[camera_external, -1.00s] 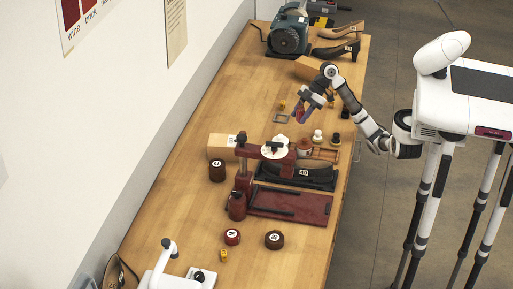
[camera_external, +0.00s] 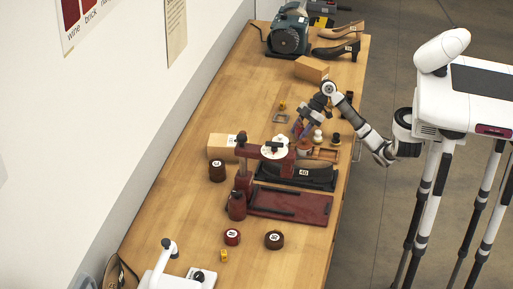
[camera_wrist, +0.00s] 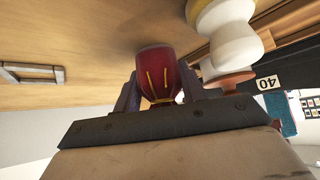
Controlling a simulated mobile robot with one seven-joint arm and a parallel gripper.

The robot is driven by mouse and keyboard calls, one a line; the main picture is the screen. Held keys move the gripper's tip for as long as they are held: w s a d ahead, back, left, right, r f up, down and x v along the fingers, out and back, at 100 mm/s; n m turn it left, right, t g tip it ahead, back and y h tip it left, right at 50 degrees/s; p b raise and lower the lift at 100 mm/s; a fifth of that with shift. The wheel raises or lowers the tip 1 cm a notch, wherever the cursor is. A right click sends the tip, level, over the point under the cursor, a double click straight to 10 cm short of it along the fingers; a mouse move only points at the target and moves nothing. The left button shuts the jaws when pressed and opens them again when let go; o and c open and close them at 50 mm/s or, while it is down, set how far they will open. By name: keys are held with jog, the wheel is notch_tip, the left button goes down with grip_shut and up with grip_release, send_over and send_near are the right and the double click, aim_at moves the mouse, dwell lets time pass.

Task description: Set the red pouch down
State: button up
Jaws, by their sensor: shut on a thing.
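The red pouch (camera_wrist: 157,72), dark red with two yellow lines, is between the two fingers of my gripper (camera_wrist: 160,92) in the wrist view. The fingers are shut on its sides. In the external view my gripper (camera_external: 299,129) is low over the table, pointing down, between a small square metal frame (camera_external: 280,118) and a white-topped piece (camera_external: 318,136). The pouch is hardly visible there. I cannot tell whether its lower end touches the table.
The white rounded piece (camera_wrist: 233,38) is close to the pouch's right in the wrist view. A red press (camera_external: 290,205) with a dark shoe tagged 40 (camera_external: 300,170) stands nearer the camera. A cardboard box (camera_external: 311,68) is behind. Bare wood lies left of the frame.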

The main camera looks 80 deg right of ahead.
jog(key=o, duration=1)
jog(key=shift+c, duration=0.2)
jog(key=shift+r, duration=0.15)
jog(key=b+v, duration=0.2)
jog(key=v, duration=1)
